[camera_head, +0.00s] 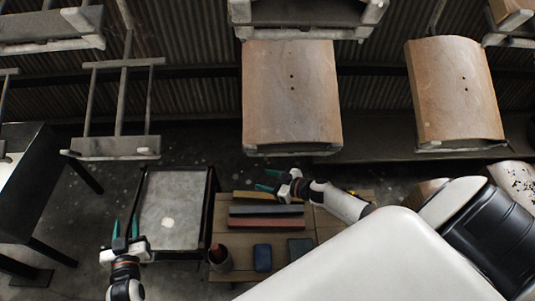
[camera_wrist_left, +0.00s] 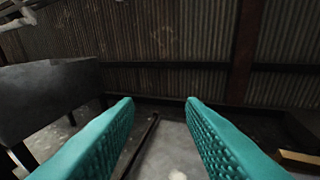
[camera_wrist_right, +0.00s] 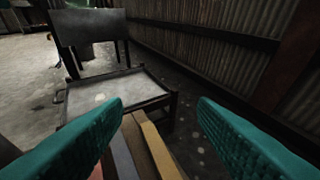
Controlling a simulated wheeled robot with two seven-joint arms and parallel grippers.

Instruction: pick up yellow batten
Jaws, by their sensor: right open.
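The yellow batten (camera_head: 250,195) lies along the far edge of the wooden table in the head view, partly hidden by my right gripper (camera_head: 268,181). In the right wrist view the yellow batten (camera_wrist_right: 160,152) runs lengthwise below and between the open fingers, with nothing held. It also shows at the lower right edge of the left wrist view (camera_wrist_left: 298,160). My left gripper (camera_head: 125,228) is open and empty, left of the tray table, with its fingers pointing away.
A dark batten (camera_head: 266,211) and a red batten (camera_head: 266,222) lie nearer on the table. A cup (camera_head: 220,262), a blue block (camera_head: 262,258) and a grey-green block (camera_head: 299,250) stand in front. A tray table (camera_head: 172,200) is left. Panels (camera_head: 291,115) hang behind.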

